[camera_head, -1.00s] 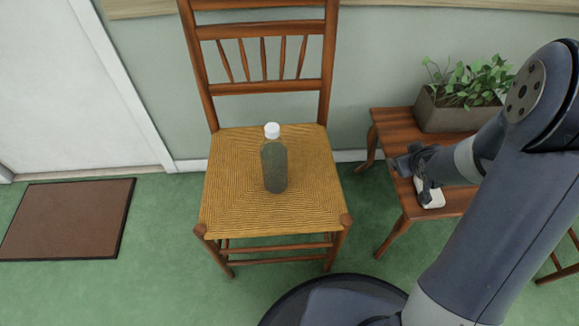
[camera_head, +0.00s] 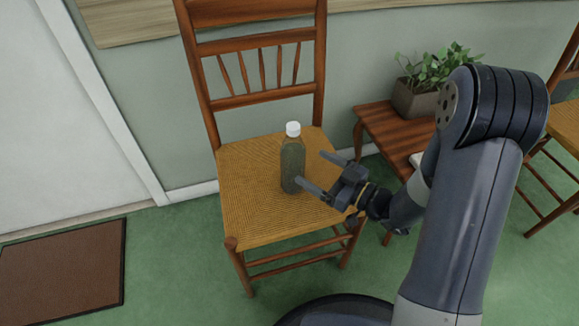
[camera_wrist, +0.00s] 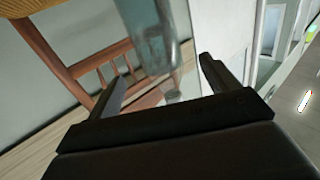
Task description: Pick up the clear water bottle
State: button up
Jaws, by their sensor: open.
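The clear water bottle (camera_head: 292,162) with a white cap stands upright on the woven seat of a wooden chair (camera_head: 245,205). My gripper (camera_head: 320,173) is open and empty, just right of the bottle, with its fingers pointing toward it. In the wrist view the bottle (camera_wrist: 150,35) shows at the top, between and beyond the two spread fingers of my gripper (camera_wrist: 160,80). Part of the bottle is cut off by that frame's upper edge. I cannot tell whether a finger touches the bottle.
The chair's slatted back (camera_head: 260,65) rises behind the bottle. A small wooden table (camera_head: 385,125) with a planter (camera_head: 418,98) stands at the right, and another chair (camera_head: 563,140) is beyond it. A brown mat (camera_head: 62,268) lies on the green floor by the white door (camera_head: 70,110).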

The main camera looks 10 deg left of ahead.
aim_at(287, 153)
jog(key=b+x, duration=0.2)
jog(key=x, duration=0.7)
jog(key=shift+w+a+f+b, duration=0.1)
jog(key=shift+a+f+b, duration=0.1)
jog(key=shift+b, duration=0.1)
jog(key=shift+c, duration=0.3)
jog(key=c, duration=1.4)
